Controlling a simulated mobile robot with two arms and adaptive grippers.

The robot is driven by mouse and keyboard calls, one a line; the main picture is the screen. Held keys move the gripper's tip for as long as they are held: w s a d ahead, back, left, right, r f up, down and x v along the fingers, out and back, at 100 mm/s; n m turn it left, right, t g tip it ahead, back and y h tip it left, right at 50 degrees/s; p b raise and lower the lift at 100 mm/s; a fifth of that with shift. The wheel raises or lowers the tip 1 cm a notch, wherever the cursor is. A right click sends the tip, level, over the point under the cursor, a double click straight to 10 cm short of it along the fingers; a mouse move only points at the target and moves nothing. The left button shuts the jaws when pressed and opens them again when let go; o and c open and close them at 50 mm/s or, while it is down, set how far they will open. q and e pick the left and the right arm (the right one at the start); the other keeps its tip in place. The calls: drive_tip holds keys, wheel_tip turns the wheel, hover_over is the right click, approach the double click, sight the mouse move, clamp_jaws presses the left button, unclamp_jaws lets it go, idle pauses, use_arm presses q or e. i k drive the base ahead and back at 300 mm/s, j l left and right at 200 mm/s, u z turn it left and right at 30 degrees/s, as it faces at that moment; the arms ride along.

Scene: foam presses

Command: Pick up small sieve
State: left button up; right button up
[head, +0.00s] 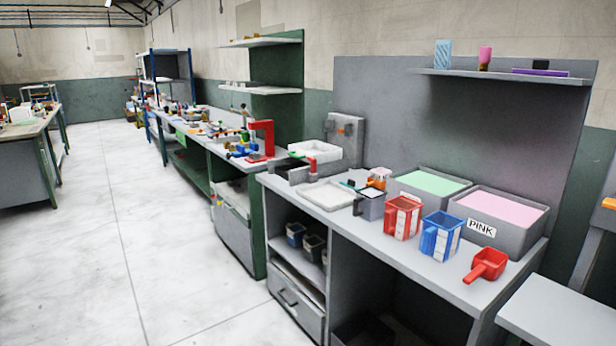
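No item on the grey bench (440,245) is clear enough for me to name it as the small sieve. A red scoop (487,265) lies near the right end of the bench. Neither of my grippers is in view.
A red jug (403,217) and a blue jug (440,236) stand mid-bench, before bins of green (433,182) and pink powder (503,209). A white tray (326,196) lies to the left. A press with a red frame (262,140) stands further back. The left floor (150,250) is clear.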

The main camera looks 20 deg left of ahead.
sight(380, 175)
drive_tip(key=u, duration=0.15)
drive_tip(key=i+z, duration=0.1)
drive_tip(key=z, duration=0.4)
drive_tip(key=i+j+z, duration=0.35)
drive_tip(key=j, duration=0.3)
drive_tip(key=i+j+z, duration=0.15)
drive_tip(key=j, duration=0.2)
drive_tip(key=i+j+z, duration=0.2)
drive_tip(key=j, duration=0.15)
drive_tip(key=i+j+z, duration=0.15)
drive_tip(key=j, duration=0.25)
drive_tip(key=k, duration=0.05)
